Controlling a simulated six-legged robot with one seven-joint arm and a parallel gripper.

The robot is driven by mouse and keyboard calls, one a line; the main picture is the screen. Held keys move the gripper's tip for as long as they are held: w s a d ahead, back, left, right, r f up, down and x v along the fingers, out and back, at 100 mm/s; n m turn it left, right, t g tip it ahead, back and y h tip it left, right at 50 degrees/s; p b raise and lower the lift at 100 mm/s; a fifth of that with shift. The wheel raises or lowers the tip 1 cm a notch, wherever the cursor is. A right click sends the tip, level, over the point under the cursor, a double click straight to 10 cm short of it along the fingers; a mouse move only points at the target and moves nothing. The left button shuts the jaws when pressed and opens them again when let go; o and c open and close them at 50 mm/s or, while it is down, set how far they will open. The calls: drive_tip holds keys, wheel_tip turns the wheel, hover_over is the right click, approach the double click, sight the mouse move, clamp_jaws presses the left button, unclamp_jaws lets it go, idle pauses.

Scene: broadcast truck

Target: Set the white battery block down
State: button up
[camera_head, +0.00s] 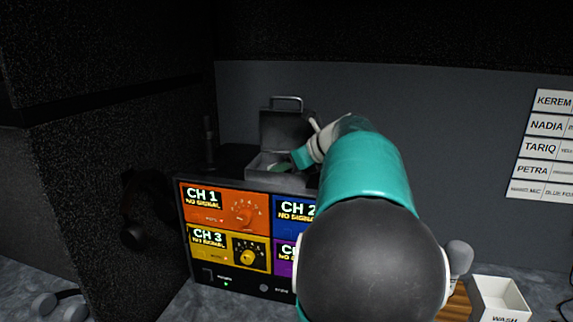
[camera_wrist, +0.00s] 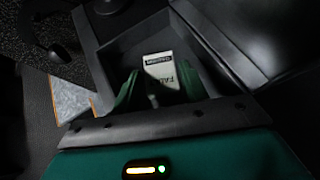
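A white block with dark lettering (camera_wrist: 158,68) shows between my gripper's two green fingers in the wrist view. My gripper (camera_wrist: 160,78) reaches down into an open dark grey case. The fingers stand on either side of the block, very near its sides. I cannot tell whether they press on it or stand slightly apart, nor whether it touches the case floor. In the head view my gripper (camera_head: 283,167) is low inside the case (camera_head: 270,180). The block cannot be made out there.
The case lid (camera_head: 287,128) stands open at the back. A monitor with coloured channel panels (camera_head: 240,235) stands in front of the case. A white bin (camera_head: 499,300) and a grey-headed microphone (camera_head: 458,254) are at the right. A dark wall or cabinet (camera_head: 110,170) closes the left.

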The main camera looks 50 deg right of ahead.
drive_tip(key=shift+s+r, duration=0.3)
drive_tip(key=shift+r, duration=0.1)
drive_tip(key=v, duration=1.1)
drive_tip(key=shift+s, duration=0.2)
drive_tip(key=shift+r, duration=0.15)
drive_tip(key=w+a+f+n+g, duration=0.1)
drive_tip(key=a+f+n, duration=0.2)
drive_tip(key=a+n, duration=0.35)
drive_tip(key=w+a+f+n+g+y, duration=0.1)
drive_tip(key=a+f+n+g, duration=0.2)
drive_tip(key=a, duration=0.7)
drive_tip(key=w+a+f+n, duration=0.2)
drive_tip(key=a+f+n, duration=0.2)
drive_tip(key=a+n, duration=0.3)
drive_tip(key=s+a+f+n+h, duration=0.1)
drive_tip(key=s+a+f+n, duration=0.3)
drive_tip(key=a+f+n, duration=0.2)
drive_tip(key=s+a+f+n+g+h, duration=0.1)
drive_tip(key=s+a+f+n, duration=0.4)
drive_tip(key=a+n, duration=0.5)
drive_tip(key=shift+a+f+n+g, duration=0.35)
drive_tip(key=shift+f+n, duration=0.4)
drive_tip(key=shift+n, duration=0.4)
